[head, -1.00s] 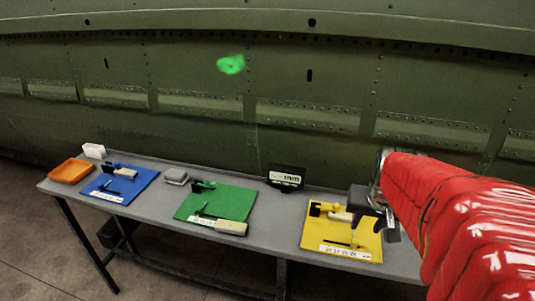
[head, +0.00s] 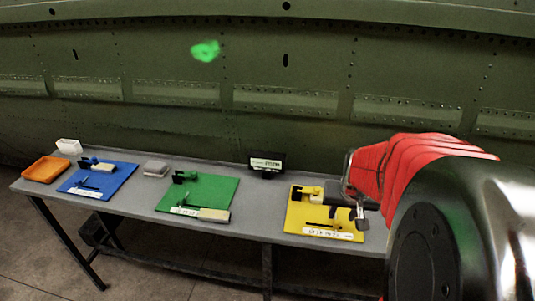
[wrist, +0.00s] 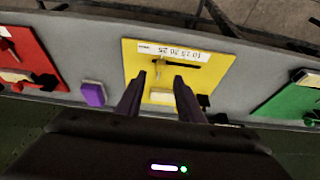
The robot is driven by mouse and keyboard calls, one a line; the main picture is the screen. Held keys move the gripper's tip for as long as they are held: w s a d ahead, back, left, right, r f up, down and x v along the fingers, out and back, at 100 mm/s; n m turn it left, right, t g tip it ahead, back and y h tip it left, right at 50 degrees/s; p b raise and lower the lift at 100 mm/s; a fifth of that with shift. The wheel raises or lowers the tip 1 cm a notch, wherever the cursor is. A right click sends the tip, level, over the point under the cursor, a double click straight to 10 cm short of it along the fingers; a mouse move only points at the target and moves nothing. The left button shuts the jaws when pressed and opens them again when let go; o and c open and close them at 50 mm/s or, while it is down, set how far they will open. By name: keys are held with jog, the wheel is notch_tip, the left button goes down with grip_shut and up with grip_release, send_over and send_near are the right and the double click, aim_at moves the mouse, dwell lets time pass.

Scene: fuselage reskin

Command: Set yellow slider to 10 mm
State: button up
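The yellow board (head: 296,216) lies at the right part of the table in the head view. It carries a white printed scale strip (head: 327,233), a dark slot and a yellow block. In the wrist view the yellow board (wrist: 215,72) is centred, with its scale strip (wrist: 170,49) upside down. The dark slot (wrist: 185,63) runs beside the strip, with a small dark upright piece on it. The slider's exact reading is too small to tell. My gripper (wrist: 160,77) is open, its two fingers apart over the board, with a pale block (wrist: 161,97) visible between them.
A green board (head: 218,190) and a blue board (head: 118,178) lie further left, with an orange tray (head: 46,169) at the end. A dark display (head: 267,163) stands behind. The wrist view shows a red board (wrist: 35,60) and a purple block (wrist: 93,94).

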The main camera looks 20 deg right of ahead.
aim_at(337, 222)
jog(key=shift+x, duration=3.65)
grip_shut()
